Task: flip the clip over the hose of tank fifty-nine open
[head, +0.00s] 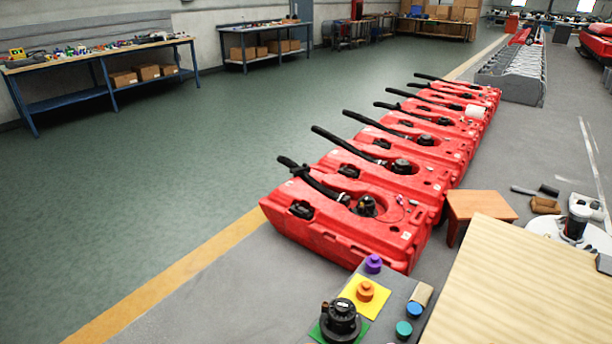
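Several red tanks stand in a row on the floor, running from the near middle to the far right, each with a black hose. The nearest red tank (335,243) has a black hose (318,184) rising to the left from its top and a black round fitting (366,206). The tank behind it (425,182) has a similar black hose (347,145). White labels on the tanks are too small to read, so I cannot tell which is fifty-nine. Clips on the hoses are too small to make out as open or shut. Neither of my grippers is in view.
A grey panel with coloured knobs, including an orange knob (365,291), lies at the bottom. A wooden tabletop (530,290) and a small wooden stool (480,206) are at the right. Green floor (180,170) left of the tanks is clear; workbenches line the wall.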

